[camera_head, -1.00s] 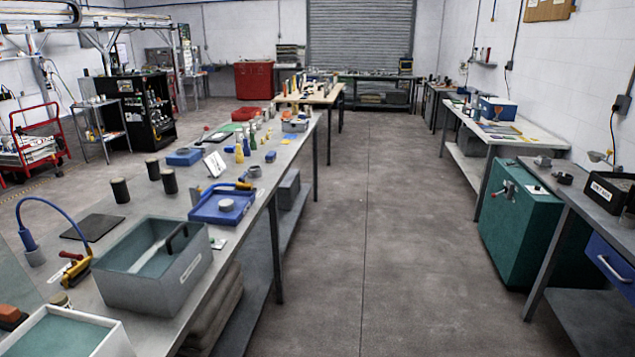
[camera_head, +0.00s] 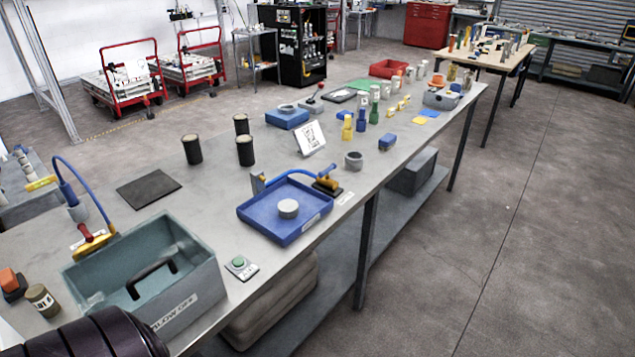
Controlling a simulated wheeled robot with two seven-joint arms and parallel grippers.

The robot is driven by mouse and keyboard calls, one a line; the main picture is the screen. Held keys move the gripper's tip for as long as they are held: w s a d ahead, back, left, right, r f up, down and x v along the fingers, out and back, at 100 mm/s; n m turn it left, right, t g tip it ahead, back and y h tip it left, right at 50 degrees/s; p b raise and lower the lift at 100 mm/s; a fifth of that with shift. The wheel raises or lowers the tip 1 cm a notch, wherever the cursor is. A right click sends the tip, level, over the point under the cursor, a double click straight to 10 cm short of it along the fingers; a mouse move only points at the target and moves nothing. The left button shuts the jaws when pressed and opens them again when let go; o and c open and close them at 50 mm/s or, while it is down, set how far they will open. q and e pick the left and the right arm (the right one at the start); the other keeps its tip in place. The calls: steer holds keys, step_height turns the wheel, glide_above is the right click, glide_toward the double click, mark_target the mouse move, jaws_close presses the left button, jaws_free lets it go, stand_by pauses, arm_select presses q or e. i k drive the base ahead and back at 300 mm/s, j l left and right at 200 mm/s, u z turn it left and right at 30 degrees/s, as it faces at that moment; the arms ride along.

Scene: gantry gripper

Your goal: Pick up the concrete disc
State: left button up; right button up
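A light grey concrete disc (camera_head: 288,208) lies flat in a shallow blue tray (camera_head: 262,228) near the front edge of the long grey workbench. A yellow and black tool with a blue hose (camera_head: 292,173) lies across the back right side of the tray, apart from the disc. Neither gripper shows. A dark ribbed rounded part at the bottom left looks like part of my arm, with no fingers visible.
A grey-green bin (camera_head: 190,310) with a black handle stands left of the tray. A green button box (camera_head: 241,267) sits between them. Three black cylinders (camera_head: 245,151) and a white sign (camera_head: 310,138) stand behind. A grey ring (camera_head: 353,161) lies to the right. The right floor is clear.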

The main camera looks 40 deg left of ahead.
mark_target(288, 209)
steer(key=i+u, duration=0.1)
steer(key=i, duration=0.35)
steer(key=i+l+u, duration=0.15)
steer(key=i, duration=0.3)
steer(key=i+u, duration=0.1)
steer(key=i, duration=0.35)
steer(key=i+l+u, duration=0.1)
steer(key=i+l, duration=0.15)
steer(key=i, duration=0.2)
